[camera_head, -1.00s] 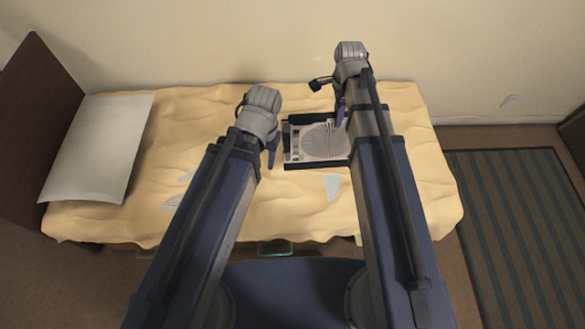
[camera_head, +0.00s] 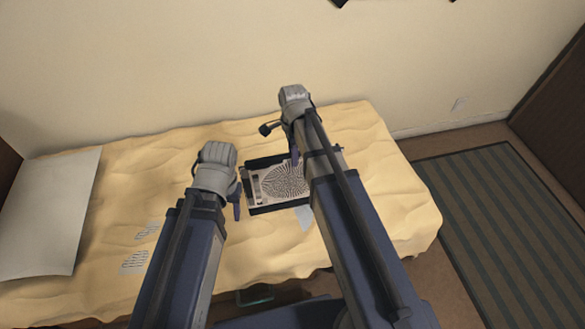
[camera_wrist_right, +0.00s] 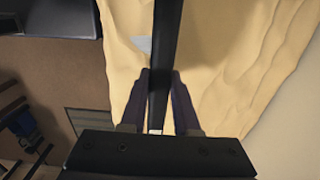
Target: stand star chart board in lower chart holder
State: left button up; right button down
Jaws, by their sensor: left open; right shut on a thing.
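The star chart board (camera_head: 280,186), pale with a dark radial pattern and black edges, shows over the bed, partly hidden by my right arm. My right gripper (camera_head: 296,158) is at its right side. In the right wrist view, my right gripper's fingers (camera_wrist_right: 159,95) are shut on the board, seen edge-on as a long dark bar (camera_wrist_right: 166,40). My left gripper (camera_head: 237,203) is open and empty, just left of the board and apart from it. I cannot make out the lower chart holder.
The bed's rumpled yellow cover (camera_head: 330,238) lies below the arms, with papers (camera_head: 135,261) and a large pale sheet or pillow (camera_head: 45,215) at left. The wall (camera_head: 200,60) rises behind, with dark shapes (camera_head: 340,3) cut off at the top edge. A striped rug (camera_head: 490,220) lies right.

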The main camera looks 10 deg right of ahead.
notch_tip(320, 180, down, 4)
jog(key=b, duration=0.3)
jog(key=shift+r+b, duration=0.15)
jog(key=shift+b, duration=0.2)
jog(key=c, duration=0.6)
grip_release()
jog(key=shift+c, duration=0.2)
